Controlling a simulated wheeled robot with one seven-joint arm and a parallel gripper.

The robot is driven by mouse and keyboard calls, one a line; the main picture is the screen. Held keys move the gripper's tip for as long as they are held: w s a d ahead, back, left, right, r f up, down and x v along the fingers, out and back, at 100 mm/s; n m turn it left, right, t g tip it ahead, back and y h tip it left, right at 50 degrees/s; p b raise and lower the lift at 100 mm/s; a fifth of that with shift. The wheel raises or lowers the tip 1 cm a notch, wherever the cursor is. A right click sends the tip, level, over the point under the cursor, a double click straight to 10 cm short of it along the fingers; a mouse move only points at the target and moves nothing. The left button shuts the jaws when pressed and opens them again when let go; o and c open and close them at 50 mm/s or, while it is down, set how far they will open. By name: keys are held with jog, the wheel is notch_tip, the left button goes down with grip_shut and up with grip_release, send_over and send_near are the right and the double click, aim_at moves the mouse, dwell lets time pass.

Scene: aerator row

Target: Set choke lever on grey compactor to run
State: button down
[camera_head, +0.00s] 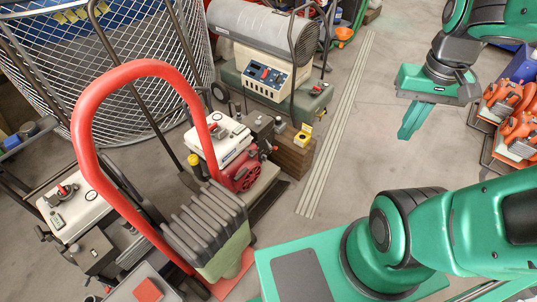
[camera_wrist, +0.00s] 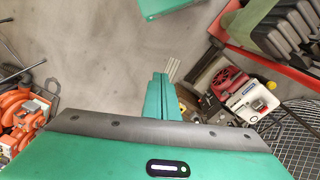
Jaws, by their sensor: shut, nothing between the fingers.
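A small engine with a white tank (camera_head: 226,139) and a red starter cover (camera_head: 241,172) stands mid-picture on a grey base (camera_head: 262,187). It also shows in the wrist view, its red cover (camera_wrist: 229,86) beside the white tank (camera_wrist: 254,100). A second machine with a white tank (camera_head: 88,207) stands at the left. I cannot tell for certain which is the grey compactor. A choke lever is too small to make out. My gripper (camera_head: 407,134) is shut and empty, in the air right of the engine and apart from it. Its closed fingers (camera_wrist: 160,82) show in the wrist view.
A red hoop handle (camera_head: 138,72) and ribbed grey bellows (camera_head: 208,225) stand in front of the engine. A heater with a grey drum (camera_head: 262,26) stands behind. Orange tools (camera_head: 515,115) lie at the right. Bare floor (camera_head: 370,140) lies between my gripper and the machines.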

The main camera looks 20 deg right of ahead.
jog(key=w+d+f+n+t+h, duration=0.1)
jog(key=w+f+n+t, duration=0.3)
jog(key=w, duration=0.8)
jog(key=w+d+f+n+h, duration=0.1)
jog(key=w+f+n, duration=0.3)
jog(key=w, duration=0.9)
jog(key=w+d+f+n+t+h, duration=0.15)
jog(key=w+f, duration=0.45)
jog(key=w, duration=0.6)
jog(key=w+a+f+n+t+y, duration=0.1)
jog(key=w+a+f+n+t, duration=0.3)
jog(key=w+f, duration=0.6)
jog(key=w+a+f+n+t+y, duration=0.1)
jog(key=w+a+f+n+t, duration=0.15)
jog(key=a+f, duration=0.5)
jog(key=w+a+f+n+t+y, duration=0.1)
jog(key=w+a+f+n, duration=0.2)
jog(key=f, duration=0.8)
jog(key=s+a+f+n+t, duration=0.2)
jog(key=s+a+f, duration=0.2)
jog(key=s+f, duration=0.3)
jog(key=s+a+f+n+t, duration=0.1)
jog(key=s+a+f, duration=0.3)
jog(key=s+f, duration=0.4)
jog(key=shift+s+a+f+n+t, duration=0.35)
jog(key=shift+s+t, duration=0.25)
jog(key=shift+t, duration=0.2)
jog(key=shift+w, duration=0.1)
